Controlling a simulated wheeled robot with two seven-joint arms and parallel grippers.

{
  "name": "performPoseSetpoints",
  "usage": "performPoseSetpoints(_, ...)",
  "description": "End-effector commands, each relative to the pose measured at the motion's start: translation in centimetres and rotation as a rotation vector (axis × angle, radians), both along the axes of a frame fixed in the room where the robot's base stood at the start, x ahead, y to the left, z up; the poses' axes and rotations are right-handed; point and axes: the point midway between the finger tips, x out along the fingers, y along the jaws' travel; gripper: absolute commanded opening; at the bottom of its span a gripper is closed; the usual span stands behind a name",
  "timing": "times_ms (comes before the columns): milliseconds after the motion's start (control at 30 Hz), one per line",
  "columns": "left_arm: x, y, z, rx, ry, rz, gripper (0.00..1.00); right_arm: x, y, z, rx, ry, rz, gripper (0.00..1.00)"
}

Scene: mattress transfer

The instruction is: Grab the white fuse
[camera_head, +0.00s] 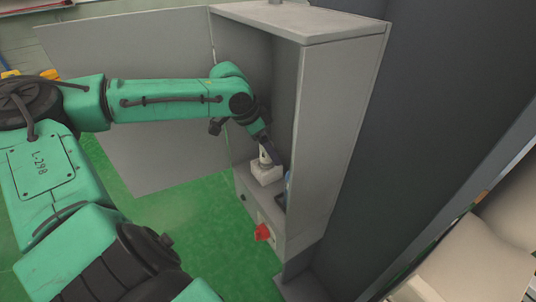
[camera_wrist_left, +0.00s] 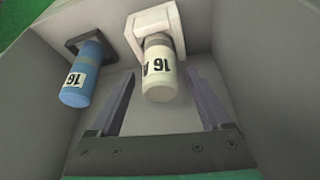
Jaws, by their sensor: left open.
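The white fuse (camera_wrist_left: 158,78) shows in the left wrist view, marked "16 A", with one end in a white square holder (camera_wrist_left: 155,22) inside the grey cabinet. In the head view the fuse (camera_head: 264,156) stands on its white holder (camera_head: 266,173), partly hidden by my gripper. My left gripper (camera_wrist_left: 158,95) is open, with one finger on each side of the fuse and visible gaps between. It also shows in the head view (camera_head: 268,148), reaching down into the cabinet. My right gripper is not in view.
A blue fuse (camera_wrist_left: 80,78) in a dark holder (camera_wrist_left: 88,42) stands left of the white one in the wrist view. The grey cabinet (camera_head: 340,110) has close walls and an open door (camera_head: 150,140). A red switch (camera_head: 262,232) sits on its lower front.

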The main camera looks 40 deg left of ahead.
Motion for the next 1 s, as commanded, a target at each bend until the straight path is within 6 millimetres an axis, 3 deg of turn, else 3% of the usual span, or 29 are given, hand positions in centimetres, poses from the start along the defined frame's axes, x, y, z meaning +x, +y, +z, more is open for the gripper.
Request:
performPoseSetpoints(133,0.6,-0.3,-1.5,-0.001,0.000,0.000,0.81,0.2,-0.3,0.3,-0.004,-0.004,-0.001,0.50)
performPoseSetpoints(367,0.7,-0.4,-1.6,-0.001,-0.003,0.000,0.81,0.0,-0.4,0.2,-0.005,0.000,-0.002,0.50)
performPoseSetpoints(500,0.7,-0.4,-1.6,-0.001,-0.003,0.000,0.28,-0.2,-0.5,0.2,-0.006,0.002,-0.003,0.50)
performPoseSetpoints(567,0.7,-0.4,-1.6,-0.001,-0.003,0.000,0.05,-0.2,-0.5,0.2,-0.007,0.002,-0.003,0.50)
performPoseSetpoints(600,0.7,-0.4,-1.6,-0.001,-0.003,0.000,0.00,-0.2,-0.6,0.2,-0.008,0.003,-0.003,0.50)
performPoseSetpoints(867,0.8,-0.4,-1.4,-0.001,-0.003,0.000,0.00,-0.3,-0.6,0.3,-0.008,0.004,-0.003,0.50)
performPoseSetpoints(1000,0.8,-0.3,-0.4,-0.001,-0.004,0.001,0.00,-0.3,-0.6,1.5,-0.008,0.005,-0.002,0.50)
